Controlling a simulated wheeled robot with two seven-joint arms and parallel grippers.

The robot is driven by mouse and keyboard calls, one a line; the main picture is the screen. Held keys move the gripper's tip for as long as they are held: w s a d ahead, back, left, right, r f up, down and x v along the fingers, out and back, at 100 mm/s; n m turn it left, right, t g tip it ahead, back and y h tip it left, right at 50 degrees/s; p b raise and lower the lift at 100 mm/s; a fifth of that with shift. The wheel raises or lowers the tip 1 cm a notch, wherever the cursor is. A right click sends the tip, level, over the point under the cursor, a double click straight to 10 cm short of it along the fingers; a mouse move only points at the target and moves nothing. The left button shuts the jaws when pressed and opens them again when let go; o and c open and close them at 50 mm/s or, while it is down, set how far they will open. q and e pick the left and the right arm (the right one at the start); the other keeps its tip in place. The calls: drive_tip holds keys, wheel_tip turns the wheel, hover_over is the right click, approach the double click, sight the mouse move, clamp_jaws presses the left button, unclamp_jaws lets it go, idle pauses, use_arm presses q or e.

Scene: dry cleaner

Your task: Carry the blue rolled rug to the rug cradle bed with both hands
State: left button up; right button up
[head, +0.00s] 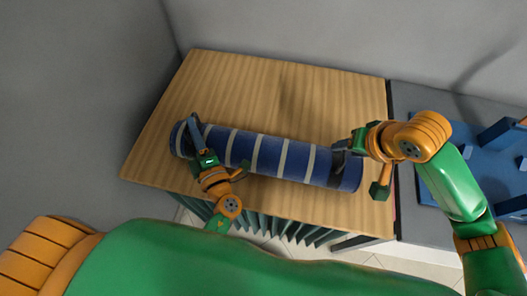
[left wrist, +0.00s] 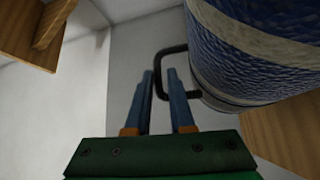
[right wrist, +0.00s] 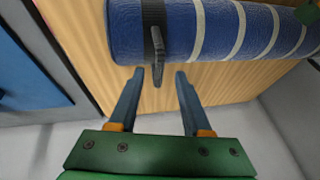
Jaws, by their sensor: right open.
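The blue rolled rug (head: 270,155) with pale stripes lies across the wooden tabletop (head: 290,90), with a dark strap handle near each end. My left gripper (head: 200,150) is at the rug's left end. In the left wrist view its fingers (left wrist: 160,85) are close together with the black handle bar (left wrist: 160,55) between them. My right gripper (head: 345,148) is by the rug's right end. In the right wrist view its fingers (right wrist: 159,75) are open, with the dark handle (right wrist: 156,50) between the tips. The blue rug cradle bed (head: 462,150) is partly visible at the right.
The wooden top has free room behind the rug. A grey surface (head: 420,98) carries the cradle bed, beyond a dark gap at the table's right edge. Blue uprights (head: 500,130) stand on the bed. Grey walls close off the left and back.

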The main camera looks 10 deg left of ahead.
use_arm(q)
drive_tip(key=shift+x, duration=1.25)
use_arm(e)
drive_tip(key=shift+x, duration=1.25)
use_arm(q)
drive_tip(key=shift+r, duration=0.1)
clamp_jaws()
use_arm(e)
drive_tip(key=shift+d, duration=0.1)
drive_tip(key=c, duration=0.5)
clamp_jaws()
